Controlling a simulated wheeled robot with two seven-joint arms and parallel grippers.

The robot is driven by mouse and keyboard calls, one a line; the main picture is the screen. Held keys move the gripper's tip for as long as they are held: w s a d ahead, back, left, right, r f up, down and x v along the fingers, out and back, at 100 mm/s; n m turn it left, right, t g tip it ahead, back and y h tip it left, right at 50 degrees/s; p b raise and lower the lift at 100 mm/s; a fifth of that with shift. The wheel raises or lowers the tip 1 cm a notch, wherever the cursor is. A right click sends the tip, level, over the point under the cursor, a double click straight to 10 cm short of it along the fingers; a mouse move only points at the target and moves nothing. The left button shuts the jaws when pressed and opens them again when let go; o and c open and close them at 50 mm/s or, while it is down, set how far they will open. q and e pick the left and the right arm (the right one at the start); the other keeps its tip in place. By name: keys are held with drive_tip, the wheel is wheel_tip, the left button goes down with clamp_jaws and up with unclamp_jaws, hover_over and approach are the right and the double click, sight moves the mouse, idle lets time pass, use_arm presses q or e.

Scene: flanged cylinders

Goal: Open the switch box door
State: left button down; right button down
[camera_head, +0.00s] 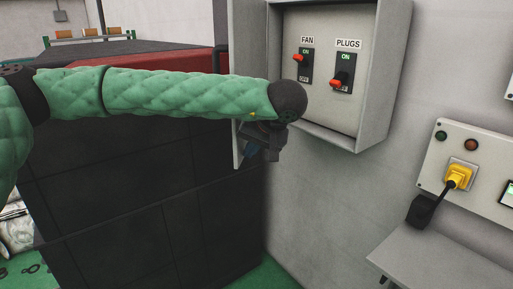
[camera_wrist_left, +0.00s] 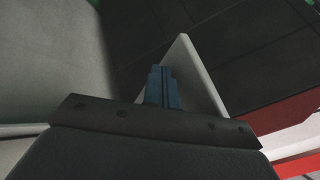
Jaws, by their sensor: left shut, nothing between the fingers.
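The grey switch box (camera_head: 375,120) is on the wall at the top of the head view. Its inside shows, with a FAN switch (camera_head: 305,63) and a PLUGS switch (camera_head: 343,75). The switch box door (camera_head: 248,38) stands open on the box's left side, partly hidden behind my left arm. In the left wrist view a pale upright panel, which looks like the door (camera_wrist_left: 198,80), stands right by the fingers. My left gripper (camera_head: 249,153) is below the end of the green arm, at the door's lower part. Its blue fingers (camera_wrist_left: 163,88) are shut and empty; I cannot tell whether they touch the door.
A dark cabinet (camera_head: 110,215) with a red upper edge fills the left, under my arm. To the right are a wall panel (camera_head: 440,160) with a yellow plug (camera_head: 458,175) and a grey ledge (camera_head: 440,260). The wall below the box is clear.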

use_arm(q)
drive_tip(key=shift+a, duration=0.1)
use_arm(e)
drive_tip(key=shift+f, duration=0.15)
use_arm(q)
drive_tip(key=shift+a, duration=0.1)
use_arm(e)
drive_tip(key=shift+f, duration=0.1)
